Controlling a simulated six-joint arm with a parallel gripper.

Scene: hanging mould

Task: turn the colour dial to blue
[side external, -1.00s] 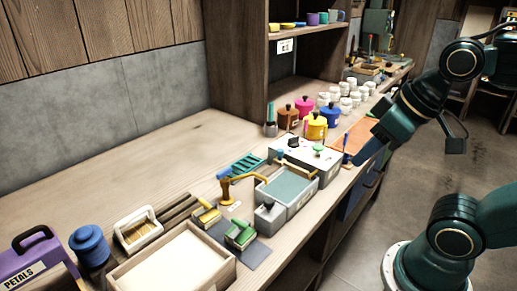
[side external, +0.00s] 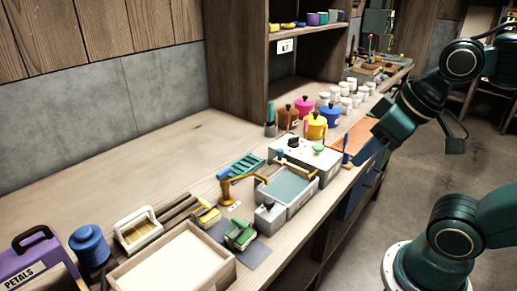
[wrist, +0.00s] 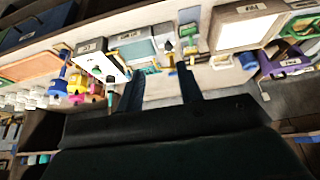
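A pale control box (side external: 304,163) stands on the bench in the side external view. A dark knob (side external: 293,142) with small marks near it and a green knob (side external: 319,149) sit on its top. The dark knob looks like the colour dial, but its setting is too small to read. The box (wrist: 101,65) also shows at the left of the wrist view.
Beside the box are a grey basin with teal inside (side external: 290,184) and an orange-yellow spout (side external: 228,186). Coloured pots (side external: 316,127) and white jars (side external: 352,95) stand behind it. A wooden tray (side external: 178,262) is nearer the camera. The bench by the wall is clear.

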